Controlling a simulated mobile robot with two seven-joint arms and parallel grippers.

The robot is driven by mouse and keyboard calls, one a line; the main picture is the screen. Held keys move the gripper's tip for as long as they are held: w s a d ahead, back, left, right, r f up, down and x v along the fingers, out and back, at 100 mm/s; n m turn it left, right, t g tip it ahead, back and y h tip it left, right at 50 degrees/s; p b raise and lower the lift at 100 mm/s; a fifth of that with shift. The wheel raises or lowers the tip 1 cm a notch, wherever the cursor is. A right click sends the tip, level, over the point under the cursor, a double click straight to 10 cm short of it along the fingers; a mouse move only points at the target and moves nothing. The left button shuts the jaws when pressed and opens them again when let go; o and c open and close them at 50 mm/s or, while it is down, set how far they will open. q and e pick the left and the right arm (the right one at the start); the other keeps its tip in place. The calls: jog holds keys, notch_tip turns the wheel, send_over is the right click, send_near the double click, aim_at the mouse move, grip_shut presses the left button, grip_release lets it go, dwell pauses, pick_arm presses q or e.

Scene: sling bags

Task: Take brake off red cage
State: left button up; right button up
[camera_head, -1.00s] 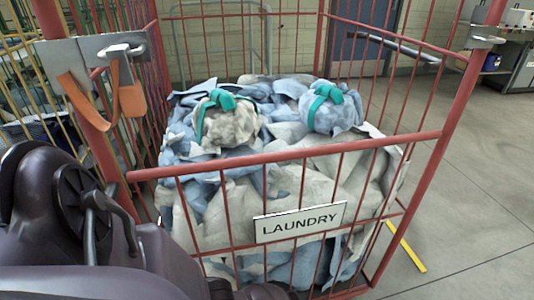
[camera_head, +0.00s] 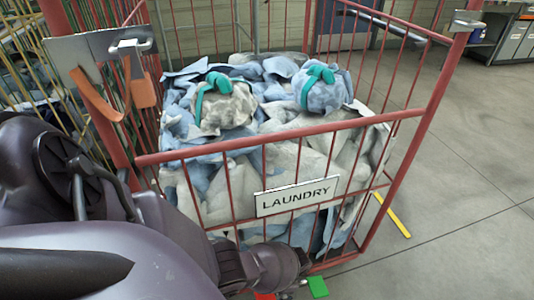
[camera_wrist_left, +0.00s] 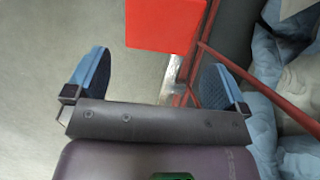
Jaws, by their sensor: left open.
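The red cage (camera_head: 285,143) stands in front of me, with a LAUNDRY sign (camera_head: 297,196) on its front. At its base a red piece (camera_head: 265,296) and a green piece (camera_head: 318,287) show at the bottom edge of the head view. My left arm reaches down to them, and its fingers are mostly hidden there. In the left wrist view my left gripper (camera_wrist_left: 152,78) is open, its blue pads wide apart and nothing between them. A red block (camera_wrist_left: 165,22) is ahead of the fingers, apart from them. My right gripper is not in view.
The cage holds blue and grey laundry and two bundles (camera_head: 224,102) tied with green bands. An orange strap (camera_head: 142,93) hangs from a metal latch at the cage's left post. A yellow cage stands at left. Grey floor (camera_head: 465,215) is open at right, with a yellow strip (camera_head: 393,215).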

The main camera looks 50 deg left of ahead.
pick_arm(q)
jog(key=p+v, duration=0.1)
jog(key=v, duration=0.4)
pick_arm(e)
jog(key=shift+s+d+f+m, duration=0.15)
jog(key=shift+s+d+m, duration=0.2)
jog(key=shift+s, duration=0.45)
pick_arm(q)
jog(key=shift+f, duration=0.1)
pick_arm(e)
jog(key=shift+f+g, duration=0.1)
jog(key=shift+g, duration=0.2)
